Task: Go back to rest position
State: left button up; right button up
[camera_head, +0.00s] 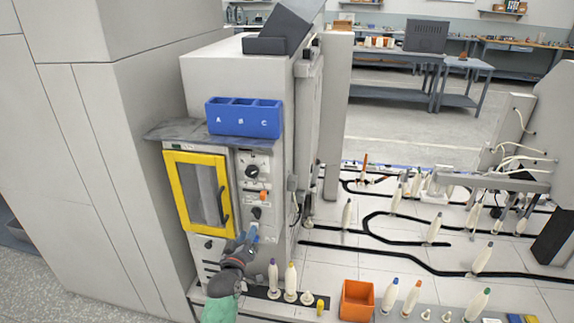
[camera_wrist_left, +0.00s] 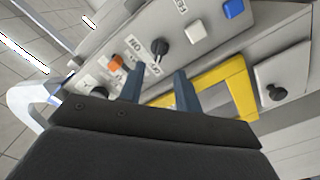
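My left gripper (camera_head: 250,233) is in front of the control panel (camera_head: 254,185) of the grey machine, low beside the yellow-framed door. In the left wrist view its two blue-grey fingers (camera_wrist_left: 161,83) stand apart with nothing between them. A black knob (camera_wrist_left: 159,46) lies beyond the fingertips, and an orange switch (camera_wrist_left: 116,63) is to its left. I cannot tell whether the fingertips touch the panel. My right gripper is in neither view.
The yellow-framed door (camera_head: 171,190) looks closed. A blue A-B-C bin (camera_head: 244,117) sits on the ledge above. Several bobbins stand below right, with an orange bin (camera_head: 357,300) among them. Open floor lies behind (camera_head: 395,120).

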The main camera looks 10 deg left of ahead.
pick_arm(q)
jog(key=s+d+f+m+g+h, duration=0.2)
jog(key=s+d+f+m+g, duration=0.3)
jog(key=s+f+m+g, duration=0.45)
jog(key=s+d+f+g, duration=0.1)
jog(key=s+f, duration=0.4)
jog(key=s, duration=0.5)
jog(key=s+d+f+g+y, duration=0.1)
jog(key=s+f+g, duration=0.2)
jog(key=s+f, duration=0.3)
jog(key=s+f+g, duration=0.3)
jog(key=s+f, duration=0.3)
jog(key=s, duration=0.9)
jog(key=shift+s+d+f+y, duration=0.2)
jog(key=shift+s+d+y, duration=0.1)
jog(key=shift+d, duration=0.1)
